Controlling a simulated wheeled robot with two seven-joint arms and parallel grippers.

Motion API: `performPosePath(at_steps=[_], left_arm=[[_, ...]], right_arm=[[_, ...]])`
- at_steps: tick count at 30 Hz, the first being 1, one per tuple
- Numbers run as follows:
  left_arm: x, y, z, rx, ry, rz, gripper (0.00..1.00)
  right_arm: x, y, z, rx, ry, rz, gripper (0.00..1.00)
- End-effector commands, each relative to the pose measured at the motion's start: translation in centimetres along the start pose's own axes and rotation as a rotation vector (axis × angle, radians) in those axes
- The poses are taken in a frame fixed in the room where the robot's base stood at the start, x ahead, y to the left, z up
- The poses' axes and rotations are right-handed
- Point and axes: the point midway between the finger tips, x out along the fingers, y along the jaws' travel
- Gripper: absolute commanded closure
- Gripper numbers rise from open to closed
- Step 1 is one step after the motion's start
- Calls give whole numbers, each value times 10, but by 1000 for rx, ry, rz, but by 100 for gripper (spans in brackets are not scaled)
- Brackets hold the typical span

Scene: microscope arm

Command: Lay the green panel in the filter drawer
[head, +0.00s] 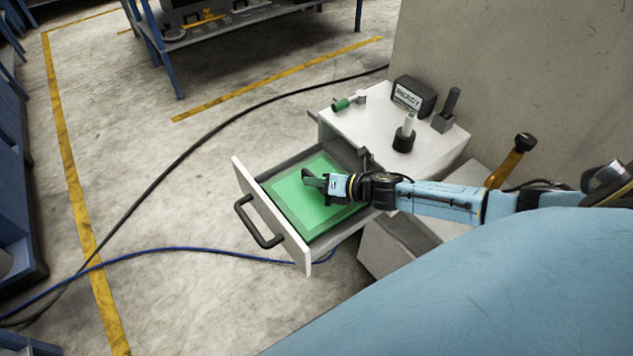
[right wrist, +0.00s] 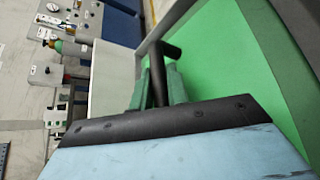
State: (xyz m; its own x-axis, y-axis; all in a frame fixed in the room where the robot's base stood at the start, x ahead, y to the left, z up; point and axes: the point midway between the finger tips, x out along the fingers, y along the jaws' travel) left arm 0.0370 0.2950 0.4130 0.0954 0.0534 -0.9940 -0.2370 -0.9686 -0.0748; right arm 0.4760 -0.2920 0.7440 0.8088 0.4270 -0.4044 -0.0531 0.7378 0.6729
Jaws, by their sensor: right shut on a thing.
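The green panel (head: 312,212) is flat and square with a darker green border. In the head view it appears within the walls of the open filter drawer (head: 272,214); whether it rests on the drawer floor cannot be told. My right gripper (head: 318,183) is over the panel's middle, shut on the panel by what looks like a dark grip piece. In the right wrist view a dark bar stands between my right gripper's greenish fingers (right wrist: 158,85), and the green panel (right wrist: 228,55) fills the right side. My left gripper is not in view.
The drawer has a black front handle (head: 258,228). On the white cabinet top (head: 355,122) stand a dark labelled box (head: 413,96), a black-based white post (head: 404,138), a dark post (head: 446,112) and a green-ended part (head: 342,104). Cables cross the floor at left.

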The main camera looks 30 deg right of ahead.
Motion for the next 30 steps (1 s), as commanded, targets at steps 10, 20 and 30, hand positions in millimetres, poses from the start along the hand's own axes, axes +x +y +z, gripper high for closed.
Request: performPosePath(at_steps=[10,20,30], left_arm=[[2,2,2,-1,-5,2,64],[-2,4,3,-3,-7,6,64],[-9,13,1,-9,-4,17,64]], right_arm=[[1,-1,-2,1,0,0,62],[-2,1,1,0,1,-1,62],[-50,0,0,0,2,-1,62]])
